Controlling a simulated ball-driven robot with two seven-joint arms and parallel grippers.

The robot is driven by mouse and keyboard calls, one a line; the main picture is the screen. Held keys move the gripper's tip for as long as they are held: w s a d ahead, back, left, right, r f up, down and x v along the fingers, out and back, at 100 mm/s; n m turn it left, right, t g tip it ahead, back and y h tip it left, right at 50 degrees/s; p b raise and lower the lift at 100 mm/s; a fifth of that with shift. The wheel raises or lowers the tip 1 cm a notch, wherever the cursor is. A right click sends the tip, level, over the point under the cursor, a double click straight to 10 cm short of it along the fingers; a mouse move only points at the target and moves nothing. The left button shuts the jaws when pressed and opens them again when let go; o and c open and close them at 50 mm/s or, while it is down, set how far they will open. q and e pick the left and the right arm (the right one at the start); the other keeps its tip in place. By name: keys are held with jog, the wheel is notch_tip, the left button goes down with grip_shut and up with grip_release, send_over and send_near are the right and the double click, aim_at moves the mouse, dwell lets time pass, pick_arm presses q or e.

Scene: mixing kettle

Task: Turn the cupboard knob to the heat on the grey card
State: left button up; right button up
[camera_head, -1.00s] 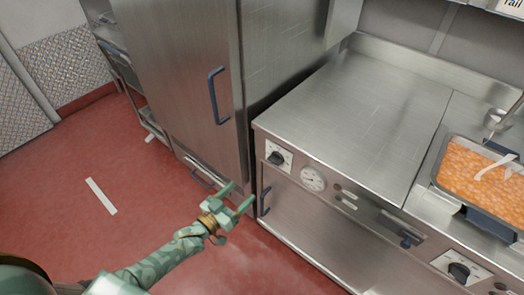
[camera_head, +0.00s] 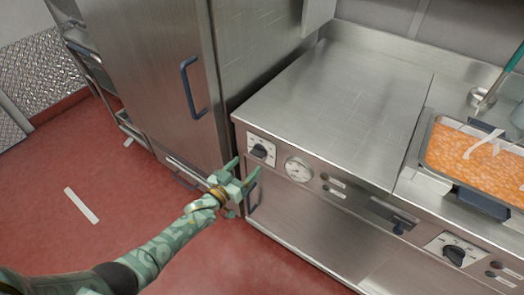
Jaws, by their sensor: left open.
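The cupboard knob (camera_head: 258,152) is a black dial on a white marked plate at the front left corner of the steel counter unit. A round white gauge (camera_head: 299,169) sits just right of it. My left gripper (camera_head: 245,172) is open and empty, in front of the cabinet and a little below and left of the knob in the picture. It appears apart from the knob. The grey card is not in view. My right gripper is not in view.
A second black knob (camera_head: 454,255) is at the lower right. A pan of orange food (camera_head: 478,155) stands on the counter. A tall steel cupboard (camera_head: 150,80) with a blue handle (camera_head: 192,86) is at left. The counter top (camera_head: 340,105) is bare.

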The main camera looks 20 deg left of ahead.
aim_at(255, 156)
pick_arm(q)
jog(key=b+x, duration=0.1)
jog(key=x, duration=0.3)
jog(key=shift+w+b, duration=0.1)
jog(key=shift+b, duration=0.3)
jog(key=shift+w+d+b, duration=0.25)
jog(key=shift+w+b, duration=0.1)
jog(key=shift+w, duration=0.3)
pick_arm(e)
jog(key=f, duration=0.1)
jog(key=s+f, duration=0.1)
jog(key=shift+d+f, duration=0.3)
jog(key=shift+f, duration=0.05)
